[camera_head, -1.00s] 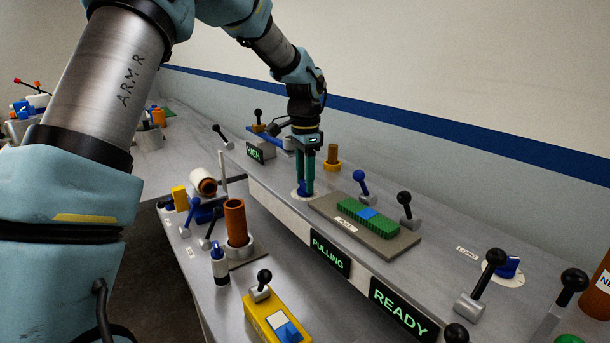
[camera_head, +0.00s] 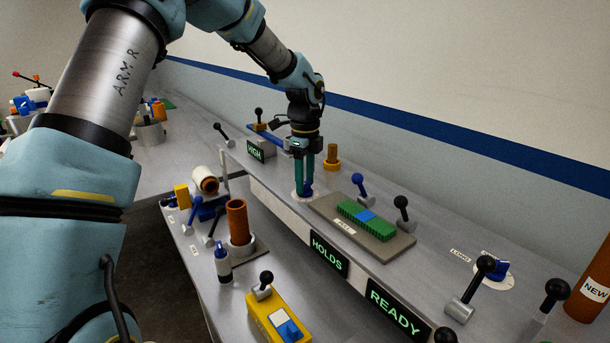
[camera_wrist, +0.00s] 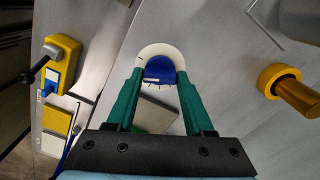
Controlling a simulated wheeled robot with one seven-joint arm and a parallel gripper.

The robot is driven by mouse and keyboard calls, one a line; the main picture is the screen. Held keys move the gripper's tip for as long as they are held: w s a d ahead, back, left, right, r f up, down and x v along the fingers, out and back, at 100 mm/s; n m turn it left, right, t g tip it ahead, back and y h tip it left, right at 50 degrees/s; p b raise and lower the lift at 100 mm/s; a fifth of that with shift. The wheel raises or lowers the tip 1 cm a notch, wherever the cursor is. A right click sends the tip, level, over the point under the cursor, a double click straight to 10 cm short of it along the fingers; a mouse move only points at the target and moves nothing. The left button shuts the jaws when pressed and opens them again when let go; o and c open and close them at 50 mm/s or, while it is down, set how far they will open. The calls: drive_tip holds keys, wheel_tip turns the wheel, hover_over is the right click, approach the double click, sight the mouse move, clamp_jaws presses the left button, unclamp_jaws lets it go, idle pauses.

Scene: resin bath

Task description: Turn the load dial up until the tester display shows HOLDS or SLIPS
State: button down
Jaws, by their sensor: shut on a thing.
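The load dial (camera_wrist: 159,70) is a blue knob on a round white plate, seen between my fingers in the wrist view. My gripper (camera_head: 305,188) has teal fingers pointing down and is shut on this dial, which is mostly hidden behind them in the head view. The gripper also shows in the wrist view (camera_wrist: 158,80). The tester display (camera_head: 329,254) on the bench's front face reads HOLDS in green letters. A green test piece with a blue middle (camera_head: 366,219) lies on a grey plate (camera_head: 330,208) to the right of my gripper.
A second display (camera_head: 395,311) reads READY, and another (camera_head: 255,151) reads HIGH. Several levers stand around the plate, including a blue one (camera_head: 358,184). An orange cylinder (camera_head: 332,157) is close behind my gripper. A second blue dial (camera_head: 495,269) is at the right.

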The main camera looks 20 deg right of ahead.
drive_tip(key=shift+r+m+p, duration=0.1)
drive_tip(key=shift+m+p, duration=0.4)
drive_tip(key=shift+m, duration=1)
drive_tip(key=shift+c, duration=1.4)
unclamp_jaws()
wheel_tip(320, 180, up, 11)
drive_tip(key=b, duration=0.3)
